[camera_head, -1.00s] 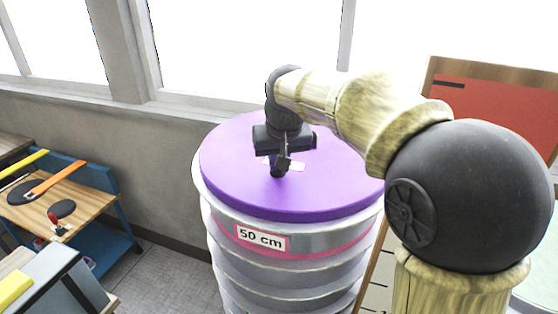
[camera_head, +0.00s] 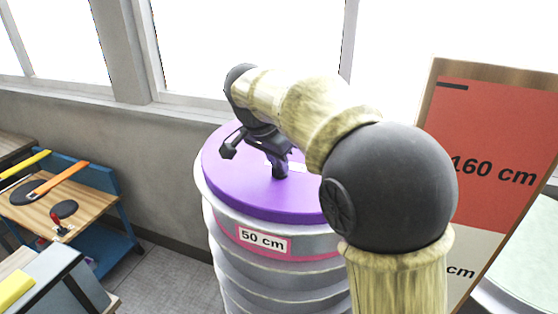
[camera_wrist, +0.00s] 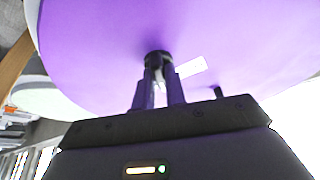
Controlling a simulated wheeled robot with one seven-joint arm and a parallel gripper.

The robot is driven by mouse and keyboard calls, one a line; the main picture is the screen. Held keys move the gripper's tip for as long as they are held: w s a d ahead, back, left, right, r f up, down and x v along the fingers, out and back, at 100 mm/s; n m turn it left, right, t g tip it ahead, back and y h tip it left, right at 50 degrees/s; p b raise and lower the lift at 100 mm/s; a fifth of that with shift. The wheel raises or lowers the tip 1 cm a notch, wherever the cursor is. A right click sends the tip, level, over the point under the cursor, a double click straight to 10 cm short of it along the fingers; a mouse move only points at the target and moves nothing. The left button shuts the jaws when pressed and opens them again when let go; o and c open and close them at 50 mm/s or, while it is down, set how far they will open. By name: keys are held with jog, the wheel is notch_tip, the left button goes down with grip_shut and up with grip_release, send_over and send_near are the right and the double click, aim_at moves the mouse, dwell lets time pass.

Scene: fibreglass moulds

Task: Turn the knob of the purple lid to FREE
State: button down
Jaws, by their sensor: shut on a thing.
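The purple lid (camera_head: 230,190) covers the top of a tall ribbed drum marked "50 cm". In the wrist view the lid (camera_wrist: 110,40) fills most of the upper picture. My gripper (camera_head: 280,170) reaches down to the middle of the lid. In the wrist view its fingers (camera_wrist: 160,75) are shut on the small dark knob (camera_wrist: 158,57). A white label (camera_wrist: 191,68) lies on the lid right beside the knob, and a small dark peg (camera_wrist: 218,92) shows near it. The label's writing and the knob's pointing direction cannot be read.
The ribbed drum (camera_head: 245,265) stands near a wall with windows. A red and grey board (camera_head: 485,150) marked "160 cm" stands at the right. A wooden-topped blue cart (camera_head: 90,200) with tools is at the left. Floor (camera_head: 165,290) shows between cart and drum.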

jog(key=shift+a+m+g+h+p, duration=0.1)
jog(key=shift+m+g+h+p, duration=0.4)
jog(key=shift+m, duration=1.4)
jog(key=c, duration=1.4)
grip_release()
jog(key=shift+c, duration=0.2)
jog(key=shift+r, duration=0.1)
jog(key=p+v, duration=0.1)
jog(key=v, duration=1.6)
jog(key=shift+w, duration=0.25)
